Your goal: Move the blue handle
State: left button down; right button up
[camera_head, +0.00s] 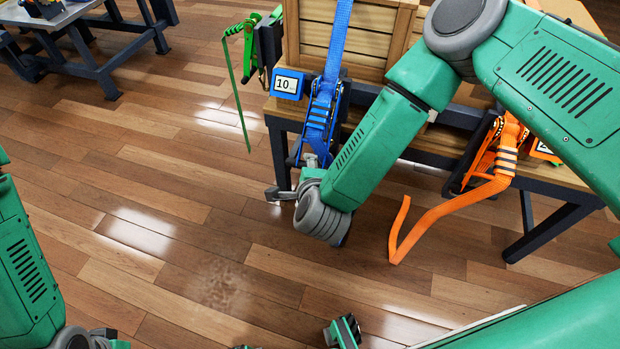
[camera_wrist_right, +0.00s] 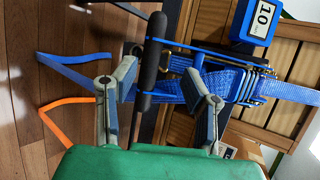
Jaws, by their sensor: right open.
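The blue strap's ratchet (camera_head: 322,115) hangs at the front of the wooden crate, below its blue strap. In the right wrist view its handle (camera_wrist_right: 152,65) is a black bar with blue metal beside it. My right gripper (camera_head: 294,180) is at the ratchet's lower end in the head view. In the right wrist view the right gripper (camera_wrist_right: 160,67) is open, with the black bar between its fingers and gaps on both sides. I cannot tell whether a finger touches the blue webbing behind. Of my left arm only the wrist part shows at the lower left; its fingers are not visible.
A blue label reading 10 (camera_head: 288,84) sits left of the ratchet. A green strap (camera_head: 243,80) hangs further left, and an orange ratchet strap (camera_head: 490,165) hangs at the right, its tail reaching down. The crate (camera_head: 352,50) stands on a dark-framed table. Open wooden floor lies in front.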

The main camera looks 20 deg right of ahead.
jog(key=v, duration=1)
jog(key=shift+s, duration=0.1)
dwell(1.1)
